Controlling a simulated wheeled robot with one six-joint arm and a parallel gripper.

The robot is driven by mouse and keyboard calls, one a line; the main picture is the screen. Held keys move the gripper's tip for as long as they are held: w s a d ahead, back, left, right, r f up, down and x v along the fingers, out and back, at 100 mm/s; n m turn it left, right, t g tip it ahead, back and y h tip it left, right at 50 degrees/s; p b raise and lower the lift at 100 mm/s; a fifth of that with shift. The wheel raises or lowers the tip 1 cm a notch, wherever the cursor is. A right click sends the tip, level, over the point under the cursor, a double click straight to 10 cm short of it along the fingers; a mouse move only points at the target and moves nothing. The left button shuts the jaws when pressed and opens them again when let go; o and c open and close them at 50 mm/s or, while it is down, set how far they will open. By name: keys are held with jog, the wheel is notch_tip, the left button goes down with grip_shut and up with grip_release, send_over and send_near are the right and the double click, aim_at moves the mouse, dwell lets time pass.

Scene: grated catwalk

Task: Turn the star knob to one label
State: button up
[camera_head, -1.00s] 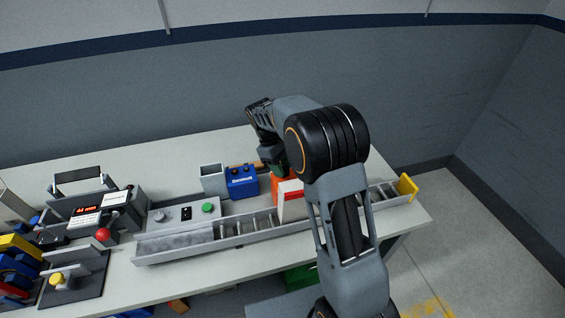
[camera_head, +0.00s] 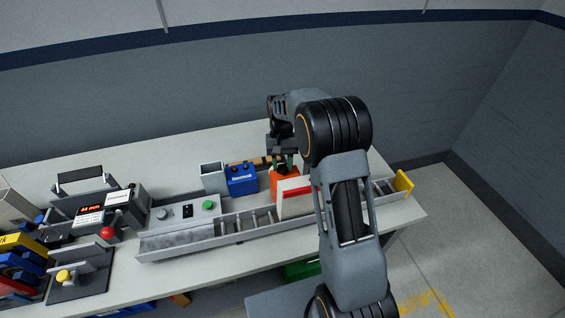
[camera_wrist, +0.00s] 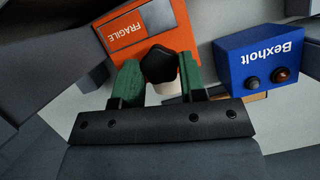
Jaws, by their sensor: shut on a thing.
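In the wrist view, a black lobed star knob (camera_wrist: 160,64) sits between the green fingers of my gripper (camera_wrist: 158,80), with a pale round part below it. The gripper is shut on this knob. The knob overlaps the face of an orange box (camera_wrist: 127,28) bearing a white "FRAGILE" label. In the head view, my gripper (camera_head: 284,161) is above and behind the orange box (camera_head: 284,179), and the knob is hidden by the wrist and fingers. I cannot make out any labels around the knob.
A blue "Bexholt" box (camera_wrist: 262,58) with two small knobs stands close beside the gripper; it also shows in the head view (camera_head: 241,182). A grey roller channel (camera_head: 215,236) runs along the front. A control panel (camera_head: 184,215) lies to the left. The bench's back strip is clear.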

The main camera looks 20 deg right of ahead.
jog(key=shift+m+y, duration=0.3)
jog(key=shift+m, duration=0.8)
jog(key=o, duration=0.9)
jog(key=shift+o, duration=0.2)
jog(key=v, duration=1.4)
jog(key=shift+s+b, duration=0.15)
jog(key=shift+b, duration=0.15)
jog(key=shift+d, duration=0.1)
